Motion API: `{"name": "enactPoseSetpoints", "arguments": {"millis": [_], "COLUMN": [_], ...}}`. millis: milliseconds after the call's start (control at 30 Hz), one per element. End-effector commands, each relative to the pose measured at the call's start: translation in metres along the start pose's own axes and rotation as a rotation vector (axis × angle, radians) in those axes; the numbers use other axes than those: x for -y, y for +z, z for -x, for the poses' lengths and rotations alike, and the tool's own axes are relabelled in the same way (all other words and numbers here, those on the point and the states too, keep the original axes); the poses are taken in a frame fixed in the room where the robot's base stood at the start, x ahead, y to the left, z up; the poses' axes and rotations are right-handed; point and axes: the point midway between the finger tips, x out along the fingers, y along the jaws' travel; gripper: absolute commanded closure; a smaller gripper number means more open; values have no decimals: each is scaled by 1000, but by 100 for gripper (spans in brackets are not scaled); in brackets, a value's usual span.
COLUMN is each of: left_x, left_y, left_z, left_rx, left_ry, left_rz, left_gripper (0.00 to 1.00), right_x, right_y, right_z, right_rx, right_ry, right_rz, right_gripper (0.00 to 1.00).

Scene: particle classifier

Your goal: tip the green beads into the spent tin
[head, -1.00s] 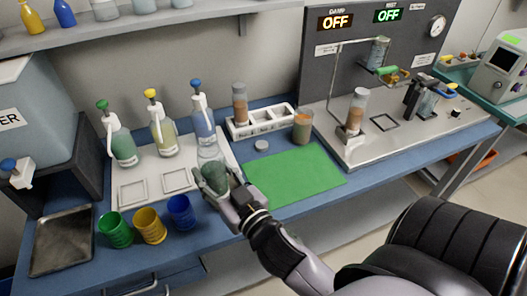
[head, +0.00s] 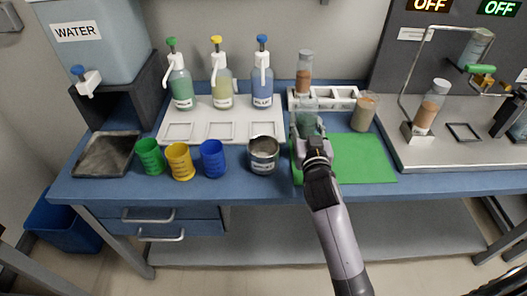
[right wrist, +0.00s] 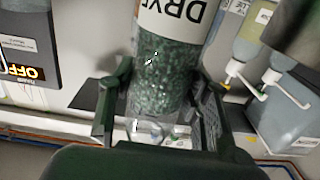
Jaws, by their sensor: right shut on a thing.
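My right gripper (head: 312,136) is shut on a clear jar of green beads (head: 308,121), above the left edge of the green mat. In the right wrist view the jar (right wrist: 165,75) is between the fingers (right wrist: 160,110), with dark green beads inside and a white label reading "DRYE", partly cut off. The spent tin (head: 263,158), an open grey metal can with a white label, stands on the bench left of the gripper and apart from the jar. My left gripper is not in view.
Green (head: 150,157), yellow (head: 180,162) and blue (head: 212,159) cups stand left of the tin. Pump bottles stand on a white tray (head: 196,133) behind. A white rack (head: 340,95) and a brown-filled jar (head: 364,112) are beyond the green mat (head: 362,158), whose right part is clear.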

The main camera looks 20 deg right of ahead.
Motion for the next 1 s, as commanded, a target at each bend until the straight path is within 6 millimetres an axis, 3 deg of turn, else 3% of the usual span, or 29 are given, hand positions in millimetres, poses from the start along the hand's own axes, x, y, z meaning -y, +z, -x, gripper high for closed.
{"name": "enactPoseSetpoints", "arguments": {"millis": [467, 1000], "left_x": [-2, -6], "left_y": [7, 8], "left_z": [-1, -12], "left_rx": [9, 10], "left_ry": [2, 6], "left_rz": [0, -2], "left_gripper": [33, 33], "right_x": [0, 2], "right_y": [-1, -2], "right_z": [-2, -2], "right_rx": [-6, -42], "right_ry": [1, 2], "right_rz": [23, 265], "right_gripper": [95, 95]}}
